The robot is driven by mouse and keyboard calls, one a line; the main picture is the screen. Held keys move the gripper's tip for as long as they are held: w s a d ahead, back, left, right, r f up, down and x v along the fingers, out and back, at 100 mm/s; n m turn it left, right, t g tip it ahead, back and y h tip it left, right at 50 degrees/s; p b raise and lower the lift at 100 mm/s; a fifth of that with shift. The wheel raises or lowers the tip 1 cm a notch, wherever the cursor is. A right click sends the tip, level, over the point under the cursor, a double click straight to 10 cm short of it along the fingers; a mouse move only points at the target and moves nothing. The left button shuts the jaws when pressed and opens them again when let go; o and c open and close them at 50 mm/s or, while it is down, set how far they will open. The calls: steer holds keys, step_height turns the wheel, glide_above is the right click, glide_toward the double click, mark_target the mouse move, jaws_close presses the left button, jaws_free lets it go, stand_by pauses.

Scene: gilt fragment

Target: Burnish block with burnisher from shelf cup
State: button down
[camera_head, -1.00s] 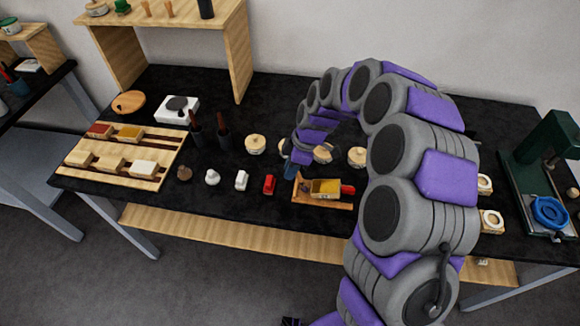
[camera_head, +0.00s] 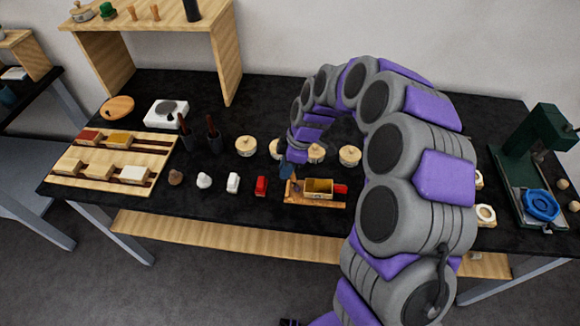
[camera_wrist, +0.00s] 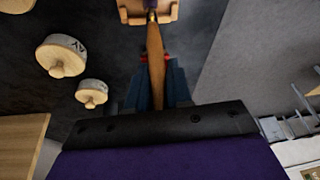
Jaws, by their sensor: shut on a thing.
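My gripper (camera_wrist: 158,75) is shut on the burnisher (camera_wrist: 156,55), a slim wooden-handled tool with a dark and gold tip. The handle stands out between the fingers, and its tip reaches the edge of a pale wooden piece (camera_wrist: 133,15) at the top of the wrist view. In the head view my gripper (camera_head: 287,170) is low at the left end of a wooden holder (camera_head: 315,201). The block (camera_head: 319,185), with a gold-yellow top, sits in this holder beside a red part. I cannot tell whether the tip touches the block. A dark cup (camera_head: 192,10) stands on the shelf (camera_head: 150,25).
Round pale tins (camera_head: 246,146) stand behind.

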steer(key=shift+w+d+r+b, duration=0.1)
steer(key=shift+w+d+b, duration=0.25)
steer(key=shift+d+b, duration=0.25)
stand_by(0.4)
steer(key=shift+w+a+p, duration=0.1)
steer(key=shift+a+p, duration=0.2)
steer(key=shift+a, duration=0.9)
steer(key=shift+a+r+p, duration=0.15)
steer(key=shift+r+p, duration=0.2)
steer(key=shift+r, duration=1.1)
steer(key=shift+a+r+p, duration=0.1)
steer(key=shift+r+p, duration=0.25)
steer(key=shift+r, duration=1.05)
